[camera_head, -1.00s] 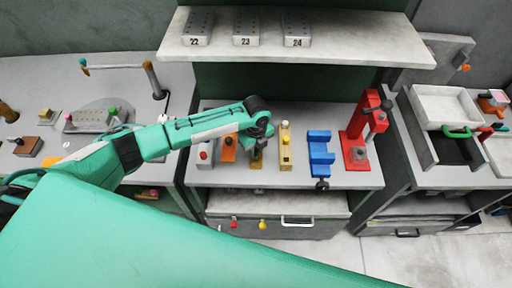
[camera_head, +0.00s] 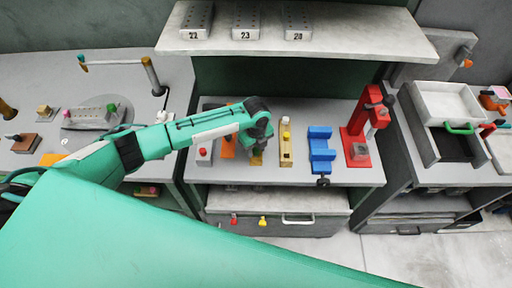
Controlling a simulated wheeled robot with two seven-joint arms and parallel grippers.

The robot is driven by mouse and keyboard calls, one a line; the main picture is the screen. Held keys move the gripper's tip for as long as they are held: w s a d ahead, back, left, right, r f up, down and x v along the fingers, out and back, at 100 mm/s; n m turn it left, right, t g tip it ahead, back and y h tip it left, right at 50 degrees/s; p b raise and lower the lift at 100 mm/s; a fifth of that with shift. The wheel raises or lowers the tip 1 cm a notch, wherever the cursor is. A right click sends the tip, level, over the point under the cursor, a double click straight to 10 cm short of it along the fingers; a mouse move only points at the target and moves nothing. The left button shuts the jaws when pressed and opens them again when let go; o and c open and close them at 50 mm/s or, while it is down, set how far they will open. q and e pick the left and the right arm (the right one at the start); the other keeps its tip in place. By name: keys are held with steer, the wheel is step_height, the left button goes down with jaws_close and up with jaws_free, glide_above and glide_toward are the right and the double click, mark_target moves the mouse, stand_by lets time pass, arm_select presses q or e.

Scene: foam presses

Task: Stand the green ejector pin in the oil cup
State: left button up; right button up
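A small green-topped piece (camera_head: 112,108) stands at the right end of a grey holed block (camera_head: 88,115) on the left bench; it may be the green ejector pin, but it is too small to be sure. I cannot pick out the oil cup with certainty. My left gripper (camera_head: 257,150) hangs over the middle bench, pointing down close to a small yellow-brown piece (camera_head: 257,160). Its fingers are mostly hidden by the wrist, so its opening and contents do not show. My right gripper is out of view.
The middle bench holds a grey block with a red button (camera_head: 204,152), a tan block (camera_head: 286,147), a blue vise-like fixture (camera_head: 321,153) and a red press (camera_head: 361,135). A shelf (camera_head: 350,35) with numbered blocks overhangs it. A white tray (camera_head: 447,104) stands right.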

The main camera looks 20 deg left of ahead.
mark_target(256, 149)
arm_select(q)
steer(key=shift+o, duration=0.5)
steer(key=shift+r, duration=0.25)
step_height(256, 149, up, 13)
steer(key=b, duration=0.4)
steer(key=shift+r, duration=0.15)
